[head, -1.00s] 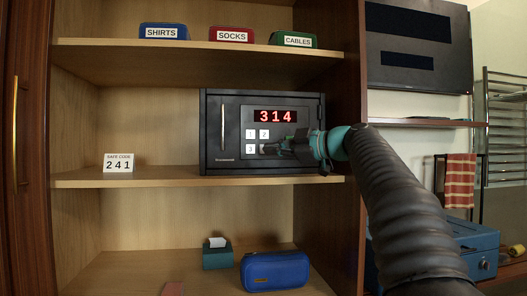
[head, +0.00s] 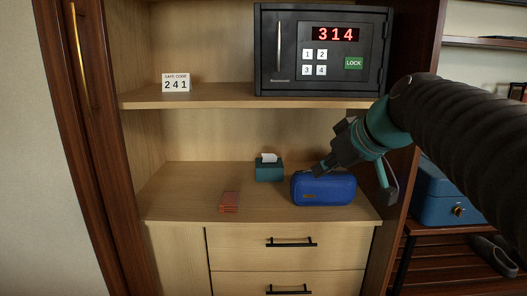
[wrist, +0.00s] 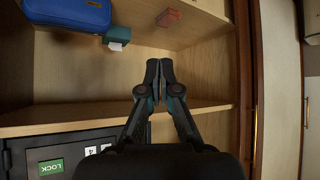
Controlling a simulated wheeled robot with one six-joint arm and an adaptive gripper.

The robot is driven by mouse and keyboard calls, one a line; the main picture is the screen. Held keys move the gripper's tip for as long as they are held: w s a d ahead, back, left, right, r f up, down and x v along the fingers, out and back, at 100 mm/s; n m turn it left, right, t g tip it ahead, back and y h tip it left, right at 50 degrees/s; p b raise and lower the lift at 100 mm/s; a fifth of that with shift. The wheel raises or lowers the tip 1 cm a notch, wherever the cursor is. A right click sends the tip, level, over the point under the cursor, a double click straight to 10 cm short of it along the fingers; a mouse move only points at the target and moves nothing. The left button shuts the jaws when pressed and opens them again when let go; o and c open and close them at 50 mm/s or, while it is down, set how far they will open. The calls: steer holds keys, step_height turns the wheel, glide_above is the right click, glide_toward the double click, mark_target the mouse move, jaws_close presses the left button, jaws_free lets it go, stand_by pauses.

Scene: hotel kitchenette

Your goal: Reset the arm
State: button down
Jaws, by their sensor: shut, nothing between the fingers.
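My gripper (head: 322,168) is shut and empty. In the head view it shows in front of the lower shelf, over the upper left of the blue zip case; whether they touch I cannot tell. In the wrist view its two fingers (wrist: 153,72) meet at the tips with nothing between them. The black safe (head: 270,55) stands on the shelf above, its door shut and its red display (head: 335,34) reading 314. Its number keys and green LOCK button (head: 354,63) are in plain view. A corner of the safe shows in the wrist view (wrist: 30,145).
The blue case (head: 335,192), a teal box with white paper (head: 269,172) and a small reddish block (head: 229,201) sit on the lower shelf. A card reading 241 (head: 176,83) stands left of the safe. A blue metal box (head: 440,190) is at right.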

steer(key=s+d+f+m+g+h+p, duration=0.1)
steer(key=s+d+f+m+h+p, duration=0.1)
steer(key=s+f, duration=0.6)
steer(key=s+d+f+m+g+h+p, duration=0.1)
steer(key=s+d+f+m+h, duration=0.1)
steer(key=s+f, duration=0.7)
steer(key=s+m+h, duration=0.1)
steer(key=s+m, duration=0.1)
steer(key=shift+s+m+p, duration=0.2)
steer(key=shift+m+p, duration=0.2)
steer(key=shift+d, duration=0.1)
stand_by(0.9)
